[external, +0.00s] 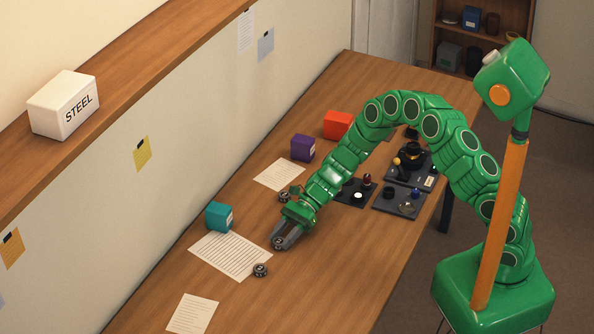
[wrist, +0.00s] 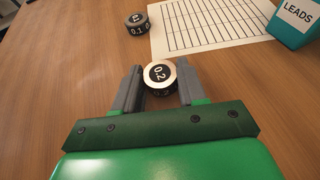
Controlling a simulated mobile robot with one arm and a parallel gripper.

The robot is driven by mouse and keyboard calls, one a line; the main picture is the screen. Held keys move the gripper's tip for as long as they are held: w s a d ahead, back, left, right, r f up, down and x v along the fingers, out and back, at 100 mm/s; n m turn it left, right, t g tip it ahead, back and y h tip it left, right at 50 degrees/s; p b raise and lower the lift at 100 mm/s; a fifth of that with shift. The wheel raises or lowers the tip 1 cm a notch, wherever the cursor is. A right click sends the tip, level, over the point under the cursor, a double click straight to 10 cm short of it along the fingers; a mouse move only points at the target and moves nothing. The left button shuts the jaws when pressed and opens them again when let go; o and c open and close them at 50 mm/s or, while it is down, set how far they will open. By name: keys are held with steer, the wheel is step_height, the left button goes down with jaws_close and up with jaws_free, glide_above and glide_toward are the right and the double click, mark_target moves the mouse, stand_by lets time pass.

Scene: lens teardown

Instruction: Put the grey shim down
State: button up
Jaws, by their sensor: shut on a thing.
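My gripper (wrist: 160,84) is shut on a small round piece marked 0.2 (wrist: 160,74), the grey shim. It has a dark face and a pale grey rim, and sits between the fingertips. In the external view my gripper (external: 280,240) is low over the wooden table, with the shim (external: 279,243) at its tips. I cannot tell whether the shim touches the table. A similar dark round piece marked 0.1 (wrist: 137,24) lies on the table beside the lined sheet; it also shows in the external view (external: 260,270).
A lined sheet (external: 230,256) and a teal LEADS box (external: 219,216) are close by. Purple (external: 303,148) and orange (external: 338,124) boxes stand farther back. Dark trays with parts (external: 400,210) lie to the right. Bare wood is free around my gripper's front.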

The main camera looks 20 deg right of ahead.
steer(key=o, duration=1)
steer(key=shift+f, duration=0.15)
steer(key=shift+o, duration=0.2)
steer(key=shift+w+d+r, duration=0.1)
steer(key=shift+r, duration=0.1)
steer(key=v, duration=1.1)
steer(key=shift+w+d+r, duration=0.1)
steer(key=shift+d+r, duration=0.1)
steer(key=shift+d, duration=0.1)
